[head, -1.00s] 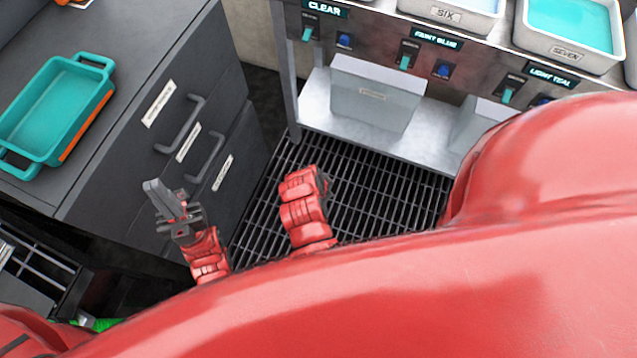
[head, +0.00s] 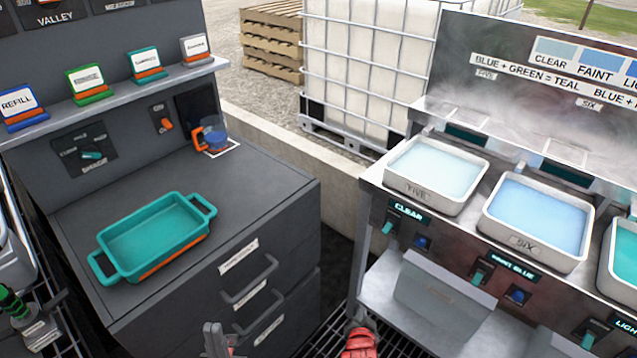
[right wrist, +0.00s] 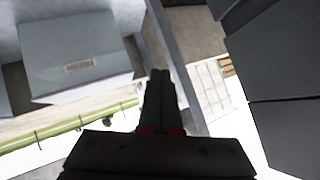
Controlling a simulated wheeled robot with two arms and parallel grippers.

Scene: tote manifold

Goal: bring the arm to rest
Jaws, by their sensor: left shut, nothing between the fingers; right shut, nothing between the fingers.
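My left gripper (head: 212,330) shows at the bottom edge of the head view, in front of the dark drawer cabinet. Its grey fingers are together and hold nothing. The red end of my right arm (head: 359,342) shows at the bottom edge, to the right of it, above the floor grating. Its fingers cannot be made out there. In the right wrist view my right gripper (right wrist: 160,75) is shut and empty, with dark fingers side by side. Most of both arms is out of the head view.
A teal tray (head: 155,238) and a blue cup with an orange handle (head: 214,135) stand on the cabinet top (head: 270,180). To the right, a bench bears basins, tub five (head: 436,172) and tub six (head: 537,218). A grey bin (head: 445,295) sits on its lower shelf.

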